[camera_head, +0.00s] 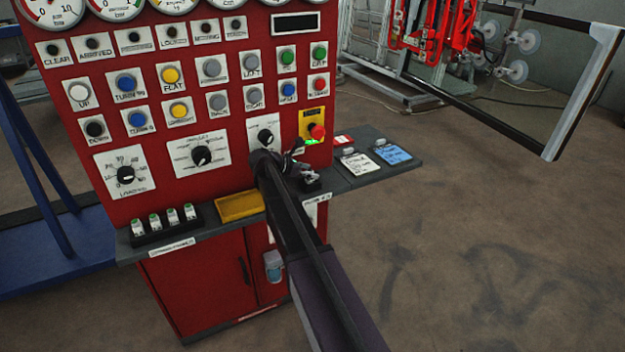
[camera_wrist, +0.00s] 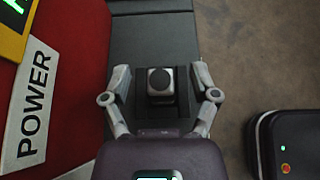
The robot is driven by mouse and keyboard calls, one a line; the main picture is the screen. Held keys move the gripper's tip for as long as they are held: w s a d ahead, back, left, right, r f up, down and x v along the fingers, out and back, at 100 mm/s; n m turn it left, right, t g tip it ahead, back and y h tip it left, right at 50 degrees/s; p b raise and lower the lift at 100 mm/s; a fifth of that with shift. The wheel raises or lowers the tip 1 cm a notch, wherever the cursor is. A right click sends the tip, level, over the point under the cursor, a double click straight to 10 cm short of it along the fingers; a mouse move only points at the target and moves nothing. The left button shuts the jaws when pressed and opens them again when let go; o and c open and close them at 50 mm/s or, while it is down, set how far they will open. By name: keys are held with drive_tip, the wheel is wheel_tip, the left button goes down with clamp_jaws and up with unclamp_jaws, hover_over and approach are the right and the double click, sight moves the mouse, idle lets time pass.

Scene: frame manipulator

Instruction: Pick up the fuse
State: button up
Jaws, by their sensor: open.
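In the wrist view, a small block with a pale square top and a dark round centre (camera_wrist: 161,80) sits in a dark holder on the grey shelf; it may be the fuse. My gripper (camera_wrist: 161,88) is open, with one finger on each side of this block and gaps between. In the head view my gripper (camera_head: 296,172) is over the shelf's right part, beside the red panel, and arm parts hide much of it. Several white, green-topped fuse-like pieces (camera_head: 172,217) stand in a black rack on the shelf's left.
The red control panel (camera_head: 130,210) with knobs and buttons rises behind the shelf (camera_head: 350,180). A red emergency button (camera_head: 317,131) is close to my gripper. A yellow tray (camera_head: 240,207) lies mid-shelf. White and blue cards (camera_head: 393,152) lie at the right end. A POWER label (camera_wrist: 34,98) shows left.

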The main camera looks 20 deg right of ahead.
drive_tip(key=shift+c, duration=0.2)
clamp_jaws()
drive_tip(key=shift+r, duration=0.1)
